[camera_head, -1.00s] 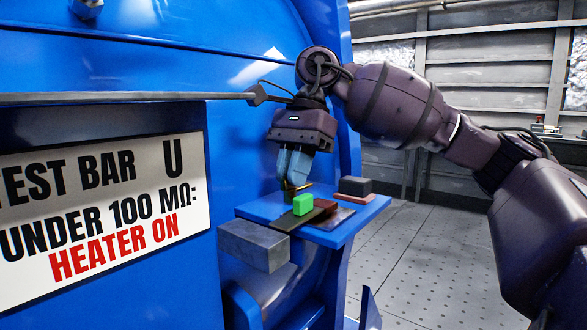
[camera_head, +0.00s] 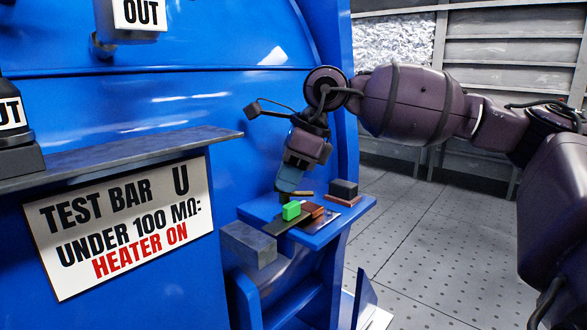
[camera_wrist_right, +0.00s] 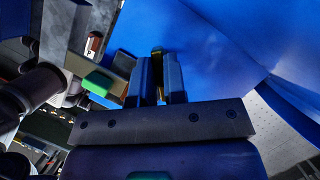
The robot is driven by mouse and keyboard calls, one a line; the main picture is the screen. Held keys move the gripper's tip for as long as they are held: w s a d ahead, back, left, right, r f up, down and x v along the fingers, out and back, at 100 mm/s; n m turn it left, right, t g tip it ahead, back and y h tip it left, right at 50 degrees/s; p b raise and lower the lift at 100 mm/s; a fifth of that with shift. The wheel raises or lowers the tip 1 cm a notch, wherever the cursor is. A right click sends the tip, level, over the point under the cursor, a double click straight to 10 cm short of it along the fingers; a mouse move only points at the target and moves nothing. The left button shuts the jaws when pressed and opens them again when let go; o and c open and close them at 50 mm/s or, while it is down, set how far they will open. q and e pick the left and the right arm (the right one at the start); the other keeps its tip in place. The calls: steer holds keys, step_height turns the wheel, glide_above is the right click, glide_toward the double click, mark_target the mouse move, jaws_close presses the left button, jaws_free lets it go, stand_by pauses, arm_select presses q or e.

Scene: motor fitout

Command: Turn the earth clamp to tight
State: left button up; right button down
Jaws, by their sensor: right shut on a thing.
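My right gripper (camera_head: 283,190) reaches down to the back left part of the blue shelf, with its blue fingers tilted. In the right wrist view, its fingers (camera_wrist_right: 157,78) are close together around a small brass-coloured piece (camera_wrist_right: 157,50), which seems to be the earth clamp. In the head view, a bit of brass (camera_head: 304,194) shows just right of the fingers. The rest of it is hidden, and I cannot read how tight it stands. My left gripper is not in view.
The blue shelf (camera_head: 335,229) also holds a green block (camera_head: 291,210), a red-brown block (camera_head: 312,210) and a black block (camera_head: 344,188). A grey block (camera_head: 248,243) juts out at left. A grey ledge (camera_head: 120,152) runs above the sign (camera_head: 120,226). The floor at right is clear.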

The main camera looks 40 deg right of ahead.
steer(key=shift+s+r+m+h, duration=0.1)
steer(key=shift+m+h, duration=0.3)
steer(key=shift+m, duration=0.6)
steer(key=m+t+h, duration=0.1)
steer(key=m, duration=0.3)
steer(key=shift+a, duration=0.1)
steer(key=shift+m+h, duration=0.5)
steer(key=shift+m, duration=0.2)
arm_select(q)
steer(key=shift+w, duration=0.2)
arm_select(e)
steer(key=shift+a+m, duration=0.1)
steer(key=shift+m, duration=0.3)
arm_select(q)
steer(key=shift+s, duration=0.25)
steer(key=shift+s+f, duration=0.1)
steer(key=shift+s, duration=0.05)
arm_select(e)
steer(key=c, duration=1.2)
jaws_free()
